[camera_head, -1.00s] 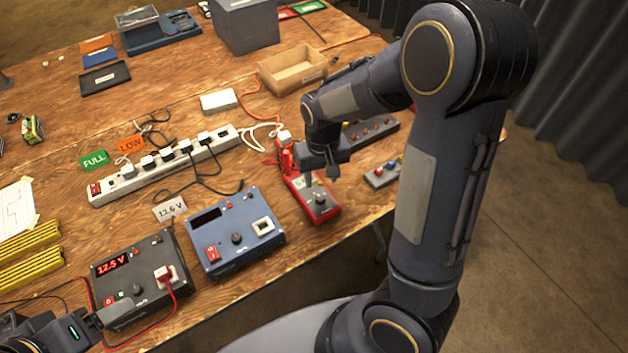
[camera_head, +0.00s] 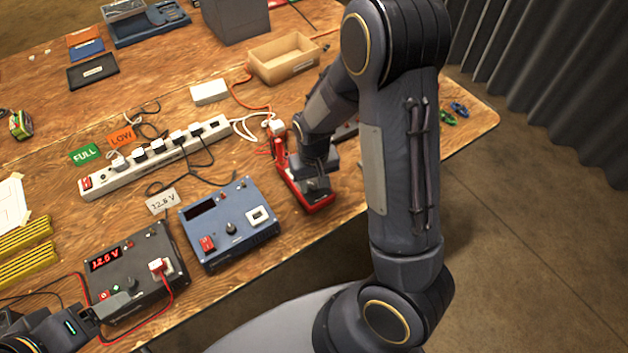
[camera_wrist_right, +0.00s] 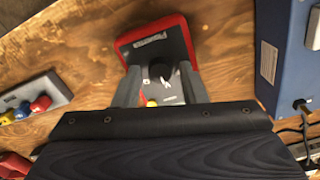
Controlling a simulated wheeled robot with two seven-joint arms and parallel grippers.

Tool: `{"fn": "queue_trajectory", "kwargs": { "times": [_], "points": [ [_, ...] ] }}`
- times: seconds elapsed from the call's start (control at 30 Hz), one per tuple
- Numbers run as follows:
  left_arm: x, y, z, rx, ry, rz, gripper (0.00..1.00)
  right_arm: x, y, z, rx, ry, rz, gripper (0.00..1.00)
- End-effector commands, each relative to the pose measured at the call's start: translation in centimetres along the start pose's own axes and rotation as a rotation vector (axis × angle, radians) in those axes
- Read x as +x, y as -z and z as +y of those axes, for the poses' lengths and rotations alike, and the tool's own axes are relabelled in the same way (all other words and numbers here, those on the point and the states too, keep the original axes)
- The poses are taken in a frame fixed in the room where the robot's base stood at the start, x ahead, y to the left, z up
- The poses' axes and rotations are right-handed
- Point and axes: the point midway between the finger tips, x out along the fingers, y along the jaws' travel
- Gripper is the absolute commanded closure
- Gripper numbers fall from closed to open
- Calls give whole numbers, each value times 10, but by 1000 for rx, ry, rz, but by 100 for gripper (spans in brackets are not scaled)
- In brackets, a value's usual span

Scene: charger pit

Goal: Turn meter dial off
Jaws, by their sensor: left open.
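The red meter (camera_head: 316,203) lies near the table's front edge, partly hidden under my right gripper. In the right wrist view, the red meter (camera_wrist_right: 180,27) has a dark face with a round black dial (camera_wrist_right: 158,72). My right gripper (camera_wrist_right: 158,75) points down at the meter, one finger on each side of the dial. Gaps show between the fingers and the dial, so it looks open; contact is not clear. My left gripper (camera_head: 108,305) is open at the lower left, by the front of the black power unit (camera_head: 130,270).
A blue unit (camera_head: 230,220) stands left of the meter and shows close by in the right wrist view (camera_wrist_right: 280,60). A grey box with colored knobs (camera_wrist_right: 35,98) lies on the meter's other side. A power strip (camera_head: 155,158) and a wooden tray (camera_head: 284,66) lie behind.

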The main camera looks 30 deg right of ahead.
Motion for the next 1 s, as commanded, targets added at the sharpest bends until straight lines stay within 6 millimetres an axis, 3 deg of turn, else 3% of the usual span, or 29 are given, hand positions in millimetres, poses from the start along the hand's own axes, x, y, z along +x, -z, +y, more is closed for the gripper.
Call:
{"fn": "queue_trajectory", "kwargs": {
  "times": [0.03, 0.27, 0.67, 1.0],
  "points": [
    [0, 0, 0, 0, 0, 0, 33, 0, 0, 0, 0, 0, 0, 69],
    [0, 0, 0, 0, 0, 0, 33, 0, 0, 0, 0, 0, 0, 99],
    [3, -2, -1, 0, 0, 0, 33, 1, 0, 0, -77, 1, 1, 100],
    [11, -6, -5, 0, 0, 0, 33, 1, 0, 0, -345, 1, 1, 100]
  ]
}}
